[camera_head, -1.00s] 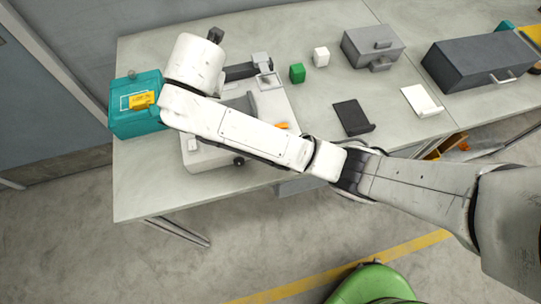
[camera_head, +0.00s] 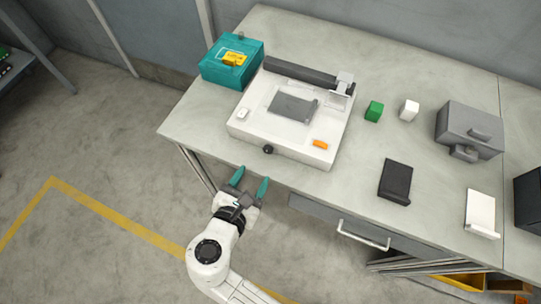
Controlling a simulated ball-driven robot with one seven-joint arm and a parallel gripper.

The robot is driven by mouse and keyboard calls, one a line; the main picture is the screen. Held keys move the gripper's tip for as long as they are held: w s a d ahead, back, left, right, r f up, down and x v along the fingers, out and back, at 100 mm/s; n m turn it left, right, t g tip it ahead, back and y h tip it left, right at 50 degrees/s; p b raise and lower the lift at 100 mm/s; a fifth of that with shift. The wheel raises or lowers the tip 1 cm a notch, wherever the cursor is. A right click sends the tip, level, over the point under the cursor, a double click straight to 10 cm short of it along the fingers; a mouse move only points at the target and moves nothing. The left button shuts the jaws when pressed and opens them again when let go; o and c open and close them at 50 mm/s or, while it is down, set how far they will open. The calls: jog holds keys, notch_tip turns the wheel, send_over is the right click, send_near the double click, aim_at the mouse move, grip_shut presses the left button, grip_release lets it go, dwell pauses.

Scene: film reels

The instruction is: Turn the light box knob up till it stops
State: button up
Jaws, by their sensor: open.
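The light box (camera_head: 240,131) is a white box on the table, with a grey plate and a dark bar on top. Its small black knob (camera_head: 268,149) sits on the front face, toward the table's front edge. My gripper (camera_head: 250,184) has two teal fingers spread apart with nothing between them. It is in front of the table edge, below the knob in the picture and a little left of it, not touching it.
A teal box (camera_head: 231,68) with a yellow label stands behind the light box at left. Green (camera_head: 374,111) and white (camera_head: 409,110) blocks, a dark wedge (camera_head: 395,180) and a grey drawer unit (camera_head: 470,130) lie to the right. A drawer handle (camera_head: 363,236) juts from the table front.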

aim_at(267, 152)
jog(key=x, duration=0.9)
jog(key=shift+p, duration=0.3)
grip_shut()
jog(key=shift+d+f+m+t+y+b, duration=0.15)
jog(key=shift+f+m+t+y+b, duration=0.2)
jog(key=shift+m+y+b, duration=0.4)
jog(key=shift+r+m+b, duration=0.1)
jog(key=shift+m+b, duration=0.55)
jog(key=shift+b, duration=0.1)
jog(key=shift+r, duration=0.2)
